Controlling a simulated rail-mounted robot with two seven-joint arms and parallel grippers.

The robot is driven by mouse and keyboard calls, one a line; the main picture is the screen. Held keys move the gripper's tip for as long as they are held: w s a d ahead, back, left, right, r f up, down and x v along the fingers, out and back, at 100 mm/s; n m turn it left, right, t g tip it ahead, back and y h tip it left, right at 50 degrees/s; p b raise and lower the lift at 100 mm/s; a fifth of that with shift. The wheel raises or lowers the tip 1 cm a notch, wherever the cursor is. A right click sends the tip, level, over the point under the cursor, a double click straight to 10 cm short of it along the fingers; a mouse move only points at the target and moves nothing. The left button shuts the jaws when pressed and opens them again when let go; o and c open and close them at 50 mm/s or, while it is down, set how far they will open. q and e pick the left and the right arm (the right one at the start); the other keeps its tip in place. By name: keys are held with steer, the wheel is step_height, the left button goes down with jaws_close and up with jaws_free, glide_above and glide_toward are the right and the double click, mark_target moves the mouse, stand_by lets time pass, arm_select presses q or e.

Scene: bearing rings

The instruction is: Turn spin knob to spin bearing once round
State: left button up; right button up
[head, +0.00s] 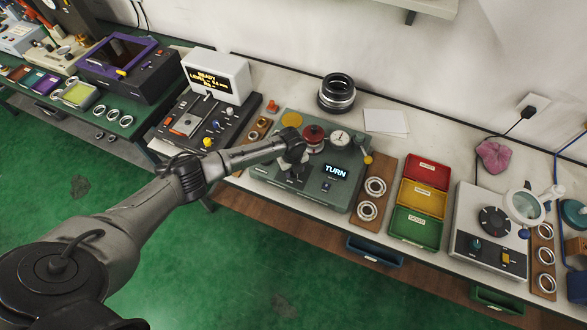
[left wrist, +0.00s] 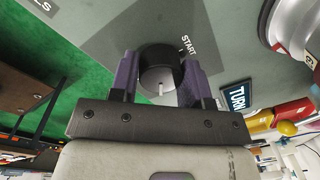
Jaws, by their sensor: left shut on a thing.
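The spin knob (left wrist: 158,58) is a dark round knob on the grey-green tester (head: 272,178), beside a START mark. My left gripper (left wrist: 160,80) has its two purple-grey fingers shut on opposite sides of the knob. A pale line shows on the knob's side facing my gripper. In the head view my left gripper (head: 296,168) is over the tester's front left, and the arm hides most of the knob. A red-topped spindle (head: 314,134) stands behind it; I cannot make out the bearing there. The tester's screen (head: 335,172) reads TURN. My right gripper is not in view.
A dial gauge (head: 340,137) and a yellow ball-ended lever (head: 367,160) stand at the tester's right. A wooden board with rings (head: 357,222) and red, yellow and green bins (head: 415,226) lie further right. A display unit (head: 232,70) stands left.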

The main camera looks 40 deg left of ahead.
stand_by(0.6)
arm_select(q)
steer(key=o, duration=0.9)
steer(key=shift+r, duration=0.1)
steer(key=shift+r, duration=0.3)
steer(key=r, duration=1.3)
steer(key=shift+s+a+p, duration=0.1)
steer(key=shift+s+p, duration=0.2)
steer(key=shift+p, duration=0.1)
